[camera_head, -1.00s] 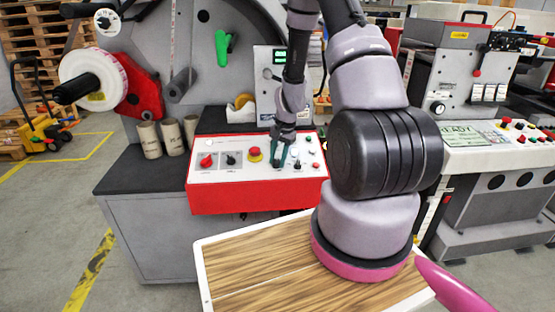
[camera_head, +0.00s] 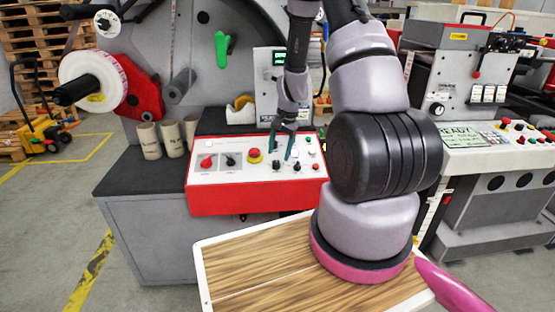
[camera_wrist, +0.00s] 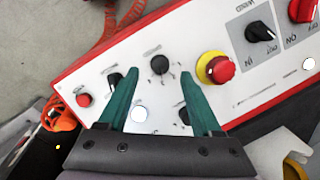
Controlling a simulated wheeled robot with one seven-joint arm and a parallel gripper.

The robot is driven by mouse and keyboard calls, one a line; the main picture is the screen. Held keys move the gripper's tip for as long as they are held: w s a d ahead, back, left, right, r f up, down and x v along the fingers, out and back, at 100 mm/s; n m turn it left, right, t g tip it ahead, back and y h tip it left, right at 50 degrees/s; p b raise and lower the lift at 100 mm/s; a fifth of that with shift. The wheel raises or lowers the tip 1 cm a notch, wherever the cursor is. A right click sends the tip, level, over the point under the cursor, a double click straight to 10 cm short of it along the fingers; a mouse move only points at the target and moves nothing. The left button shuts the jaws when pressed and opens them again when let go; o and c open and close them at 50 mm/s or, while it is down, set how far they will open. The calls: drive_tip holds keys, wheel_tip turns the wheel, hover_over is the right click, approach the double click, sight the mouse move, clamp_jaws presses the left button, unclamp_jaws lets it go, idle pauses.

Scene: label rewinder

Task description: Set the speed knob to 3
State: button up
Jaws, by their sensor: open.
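The white-topped control panel (camera_head: 235,172) has a red front and carries several knobs and buttons. In the wrist view, a round black knob (camera_wrist: 159,64) with tick marks around it lies in the gap between my fingers, a little beyond the tips. Its label and numbers are too small to read, so I cannot tell its setting or confirm it is the speed knob. My gripper (camera_head: 280,156) is open and empty over the panel's right half. In the wrist view its green fingers (camera_wrist: 153,78) stand wide apart, touching no knob that I can make out.
A red-and-yellow emergency button (camera_wrist: 216,68) is close to one finger. Another black knob (camera_wrist: 115,80) is beside the other finger, and a white lit button (camera_wrist: 139,113) lies between them. A further black knob (camera_wrist: 184,116) is partly hidden. A wooden-topped table (camera_head: 235,265) stands in front.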

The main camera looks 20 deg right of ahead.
wheel_tip(320, 180, up, 7)
drive_tip(key=d, duration=0.1)
drive_tip(key=shift+s+f, duration=0.2)
drive_tip(key=shift+s, duration=0.2)
drive_tip(key=s+a+r+n+t, duration=0.1)
drive_tip(key=s+a+r, duration=0.2)
drive_tip(key=r, duration=0.7)
drive_tip(key=s+a+r+n+t, duration=0.2)
drive_tip(key=s+r, duration=0.1)
drive_tip(key=r, duration=0.7)
drive_tip(key=s+a+r+n+t, duration=0.2)
drive_tip(key=s+a+r+t, duration=0.1)
drive_tip(key=s+r, duration=0.9)
drive_tip(key=s, duration=0.3)
drive_tip(key=shift+s+a+r+n, duration=0.2)
drive_tip(key=shift+s+r+n, duration=0.1)
drive_tip(key=shift+s, duration=0.1)
